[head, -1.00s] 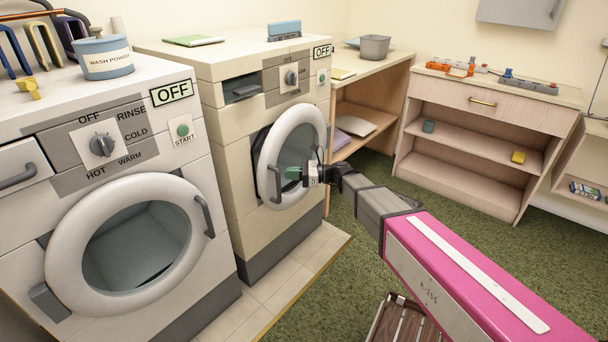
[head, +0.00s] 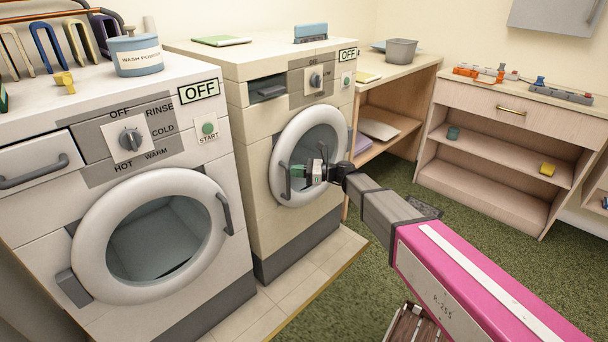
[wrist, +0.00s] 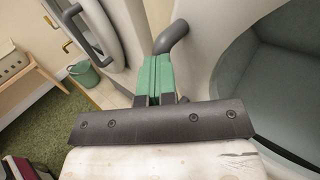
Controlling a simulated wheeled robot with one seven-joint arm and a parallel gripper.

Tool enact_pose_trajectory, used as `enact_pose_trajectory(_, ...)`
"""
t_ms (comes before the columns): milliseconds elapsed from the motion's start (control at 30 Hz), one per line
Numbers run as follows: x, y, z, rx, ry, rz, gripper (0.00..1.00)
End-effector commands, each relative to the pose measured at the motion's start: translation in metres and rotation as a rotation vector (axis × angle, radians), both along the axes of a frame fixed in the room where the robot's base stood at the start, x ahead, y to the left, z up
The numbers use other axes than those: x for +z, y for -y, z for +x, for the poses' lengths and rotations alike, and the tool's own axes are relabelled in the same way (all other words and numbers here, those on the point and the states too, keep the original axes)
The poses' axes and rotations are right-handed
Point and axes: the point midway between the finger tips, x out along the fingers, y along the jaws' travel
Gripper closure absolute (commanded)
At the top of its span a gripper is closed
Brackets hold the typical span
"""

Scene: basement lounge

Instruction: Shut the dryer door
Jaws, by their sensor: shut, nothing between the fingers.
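The dryer (head: 245,115) is the beige machine, right of the white washer. Its round white door (head: 288,140) looks flush, or nearly so, with the front; I cannot tell whether it is latched. The dark grey door handle (head: 284,182) is on the left of the door. My gripper (head: 297,171) is in front of the door, just right of the handle. In the wrist view its green fingers (wrist: 155,77) are together and empty, with the handle (wrist: 172,38) just beyond the tips. Contact is unclear. The white door rim (wrist: 205,62) is close beside them.
The white washer (head: 55,225) stands left with its round door (head: 90,245) against its front. A wooden shelf unit (head: 440,70) is right of the dryer. Green carpet (head: 480,245) lies open on the right. A teal bucket (wrist: 84,76) shows in the wrist view.

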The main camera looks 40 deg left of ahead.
Motion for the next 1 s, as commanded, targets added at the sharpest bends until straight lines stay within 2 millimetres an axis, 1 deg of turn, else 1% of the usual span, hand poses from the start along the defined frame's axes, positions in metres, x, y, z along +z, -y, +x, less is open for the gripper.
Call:
enact_pose_trajectory(33, 0.001, -0.011, 0.0, -0.005, -0.002, 0.003, 1.0)
enact_pose_trajectory(333, 0.002, -0.015, 0.0, -0.006, -0.004, 0.006, 1.0)
enact_pose_trajectory(467, 0.002, -0.009, 0.003, -0.007, -0.003, 0.006, 1.0)
enact_pose_trajectory(567, 0.002, 0.003, 0.006, -0.009, -0.003, 0.006, 1.0)
enact_pose_trajectory(733, 0.002, 0.036, 0.014, -0.01, -0.001, 0.002, 1.0)
enact_pose_trajectory(1000, 0.002, 0.089, 0.037, -0.01, 0.0, 0.001, 1.0)
